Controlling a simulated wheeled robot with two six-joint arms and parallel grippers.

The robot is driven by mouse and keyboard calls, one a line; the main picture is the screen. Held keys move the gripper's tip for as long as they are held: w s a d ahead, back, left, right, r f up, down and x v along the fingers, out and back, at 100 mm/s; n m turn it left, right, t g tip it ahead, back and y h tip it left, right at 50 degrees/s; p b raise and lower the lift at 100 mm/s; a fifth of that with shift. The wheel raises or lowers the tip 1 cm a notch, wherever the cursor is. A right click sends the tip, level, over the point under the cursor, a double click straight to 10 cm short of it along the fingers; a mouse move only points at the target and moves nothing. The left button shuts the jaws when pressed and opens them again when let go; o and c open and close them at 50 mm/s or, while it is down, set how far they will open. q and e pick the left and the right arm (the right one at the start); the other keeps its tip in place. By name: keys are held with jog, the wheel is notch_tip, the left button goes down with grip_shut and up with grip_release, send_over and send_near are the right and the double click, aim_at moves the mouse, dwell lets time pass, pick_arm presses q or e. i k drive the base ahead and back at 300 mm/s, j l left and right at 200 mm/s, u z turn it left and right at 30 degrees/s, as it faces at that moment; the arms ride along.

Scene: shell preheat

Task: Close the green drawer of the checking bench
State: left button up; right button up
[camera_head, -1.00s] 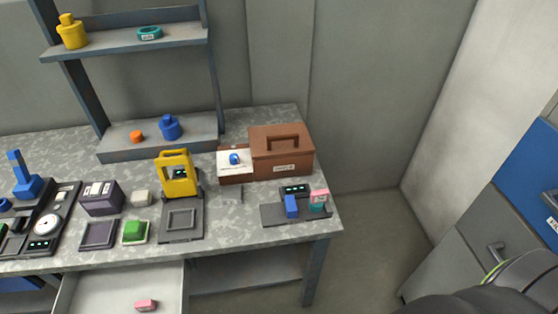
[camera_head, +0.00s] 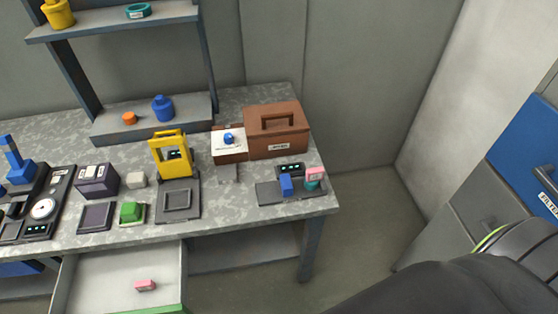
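The checking bench (camera_head: 230,200) has a grey mottled top. Under its front edge a drawer (camera_head: 110,278) stands pulled out, with a pale interior and a green front (camera_head: 165,309) whose edge shows at the bottom of the picture. A small pink block (camera_head: 145,285) lies inside the drawer. A dark part of my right arm fills the lower right corner. Neither of my grippers is in the picture.
On the bench stand a yellow frame device (camera_head: 171,155), a brown box (camera_head: 277,131), a green block (camera_head: 131,211) and a shelf rack (camera_head: 150,128). A grey and blue cabinet (camera_head: 490,205) stands at the right. Floor (camera_head: 365,215) is clear between bench and cabinet.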

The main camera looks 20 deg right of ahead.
aim_at(100, 281)
jog(key=u, duration=1.25)
